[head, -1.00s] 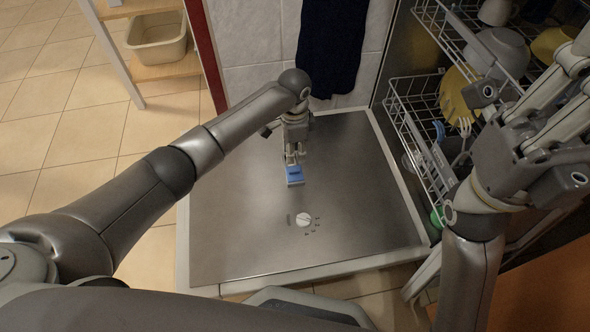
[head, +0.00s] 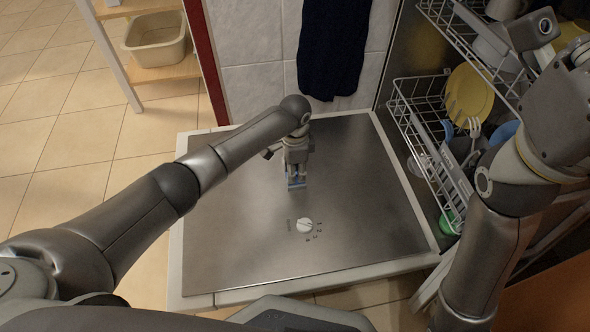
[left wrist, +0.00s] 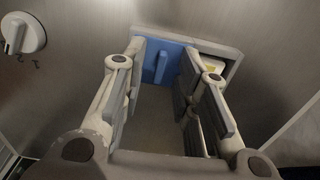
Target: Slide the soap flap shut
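The soap compartment is set in the steel dishwasher door, which lies open and flat. Its blue flap (head: 292,182) mostly hides behind my left gripper in the head view. In the left wrist view the blue flap (left wrist: 165,62) has a raised tab. Beside it a gap shows something white and yellow (left wrist: 211,63) in the compartment. My left gripper (head: 295,174) points down at the flap. Its fingers are spread, with the flap between their tips in the left wrist view; contact is unclear. My right gripper (head: 560,60) is at the upper right, its fingertips not clear.
A white dial (head: 304,225) sits on the door (head: 350,230) nearer me. Dish racks (head: 425,140) with plates and cutlery stand at the right. A dark towel (head: 333,50) hangs behind. A shelf with a beige tub (head: 155,40) is at the far left.

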